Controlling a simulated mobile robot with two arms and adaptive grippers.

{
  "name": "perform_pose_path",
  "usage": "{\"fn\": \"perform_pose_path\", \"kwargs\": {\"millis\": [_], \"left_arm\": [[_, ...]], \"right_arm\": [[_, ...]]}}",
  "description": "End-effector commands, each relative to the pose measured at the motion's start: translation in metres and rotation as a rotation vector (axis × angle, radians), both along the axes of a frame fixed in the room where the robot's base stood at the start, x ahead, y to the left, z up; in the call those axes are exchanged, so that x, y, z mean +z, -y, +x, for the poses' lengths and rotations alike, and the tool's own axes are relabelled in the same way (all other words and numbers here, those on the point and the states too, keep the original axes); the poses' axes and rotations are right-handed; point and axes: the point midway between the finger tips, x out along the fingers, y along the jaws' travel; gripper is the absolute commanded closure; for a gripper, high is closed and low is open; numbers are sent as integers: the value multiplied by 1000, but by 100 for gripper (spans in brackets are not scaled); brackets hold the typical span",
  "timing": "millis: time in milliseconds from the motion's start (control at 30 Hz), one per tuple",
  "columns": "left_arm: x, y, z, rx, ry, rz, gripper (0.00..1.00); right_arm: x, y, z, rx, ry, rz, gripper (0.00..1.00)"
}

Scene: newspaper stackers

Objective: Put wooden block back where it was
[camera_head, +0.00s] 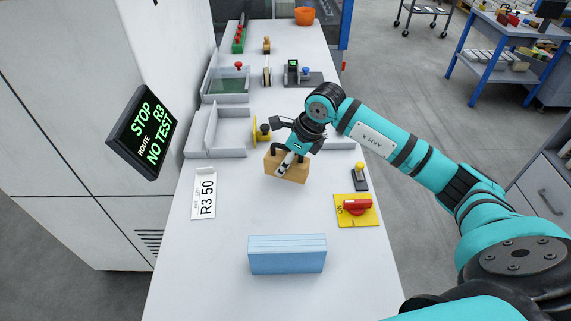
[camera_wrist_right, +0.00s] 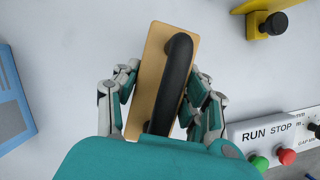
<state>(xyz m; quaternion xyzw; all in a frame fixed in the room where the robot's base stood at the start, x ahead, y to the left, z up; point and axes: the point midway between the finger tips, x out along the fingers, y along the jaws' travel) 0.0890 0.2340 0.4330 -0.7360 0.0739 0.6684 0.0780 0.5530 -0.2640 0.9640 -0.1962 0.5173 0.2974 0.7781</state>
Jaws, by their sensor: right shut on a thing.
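The wooden block (camera_head: 288,168) is light tan with a black handle on top, and it is over the middle of the white table in the head view. In the right wrist view the block (camera_wrist_right: 153,62) sits lengthwise between the fingers, with the black handle (camera_wrist_right: 172,85) along it. My right gripper (camera_head: 285,160) is shut on the block, with a finger on each side in the wrist view (camera_wrist_right: 161,88). Whether the block touches the table or hangs just above it, I cannot tell. My left gripper is not in view.
A blue pack (camera_head: 287,254) lies nearer on the table (camera_head: 225,260). A yellow plate with a red switch (camera_head: 356,209) is at the right edge. A label reading R3 50 (camera_head: 204,194) lies left. Grey trays (camera_head: 203,132) and a yellow-based part (camera_head: 262,131) stand behind the block.

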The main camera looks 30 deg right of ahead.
Motion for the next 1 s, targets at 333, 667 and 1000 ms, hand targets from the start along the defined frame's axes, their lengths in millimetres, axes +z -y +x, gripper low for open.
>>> {"fn": "perform_pose_path", "kwargs": {"millis": [333, 667, 1000], "left_arm": [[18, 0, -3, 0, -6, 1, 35], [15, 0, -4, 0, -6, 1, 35], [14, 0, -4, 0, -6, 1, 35]], "right_arm": [[-32, 4, 9, -1, -2, 0, 100], [-37, 4, 9, 1, 2, 0, 100], [-39, 4, 9, 0, -1, -1, 34]]}}
